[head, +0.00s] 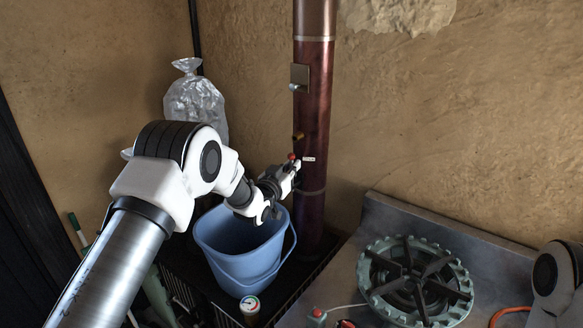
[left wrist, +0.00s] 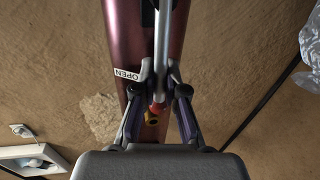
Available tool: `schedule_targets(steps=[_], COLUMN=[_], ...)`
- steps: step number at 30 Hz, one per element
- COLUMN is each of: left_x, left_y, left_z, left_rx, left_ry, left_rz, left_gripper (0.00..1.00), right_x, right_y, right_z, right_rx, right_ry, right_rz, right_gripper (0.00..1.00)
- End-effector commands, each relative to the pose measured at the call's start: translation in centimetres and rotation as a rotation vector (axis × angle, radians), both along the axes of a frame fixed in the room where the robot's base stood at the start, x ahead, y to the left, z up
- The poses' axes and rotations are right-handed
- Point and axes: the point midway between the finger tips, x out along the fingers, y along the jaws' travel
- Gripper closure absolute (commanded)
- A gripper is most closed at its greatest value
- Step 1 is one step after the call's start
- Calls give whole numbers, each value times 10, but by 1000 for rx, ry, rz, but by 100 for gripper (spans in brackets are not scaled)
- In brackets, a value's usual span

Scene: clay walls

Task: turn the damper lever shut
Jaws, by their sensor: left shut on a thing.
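The damper lever is on a dark red stovepipe (head: 314,110). Its red knob (head: 292,156) shows just above my left gripper (head: 294,168) in the head view. In the left wrist view the lever is a grey rod (left wrist: 162,35) ending in a red knob, and my left gripper (left wrist: 160,82) is shut on it, one finger on each side. A white label (left wrist: 127,74) reading OPEN is on the pipe beside the fingers; it also shows in the head view (head: 308,159). The lever's pivot is hidden. My right gripper is not in view.
A brass stub (head: 298,136) and a small metal box (head: 299,75) stick out from the pipe. A blue bucket (head: 240,252) stands below the gripper. A clear bag (head: 195,103) is behind the arm. A green burner (head: 415,280) sits on the counter at right.

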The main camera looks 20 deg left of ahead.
Motion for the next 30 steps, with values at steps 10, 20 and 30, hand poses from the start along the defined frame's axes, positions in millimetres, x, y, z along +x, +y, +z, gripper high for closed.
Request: schedule_targets(steps=[10, 20, 30], left_x=[3, 9, 15], left_y=[9, 26, 41], left_z=[-3, -8, -19], left_rx=[-120, -380, -683], left_ry=[44, 138, 250], left_rz=[2, 1, 1], left_gripper=[100, 100, 100], right_x=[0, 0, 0], right_y=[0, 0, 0], right_z=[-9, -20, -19], right_rx=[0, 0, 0], right_ry=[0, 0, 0], right_rz=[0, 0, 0], right_gripper=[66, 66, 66])
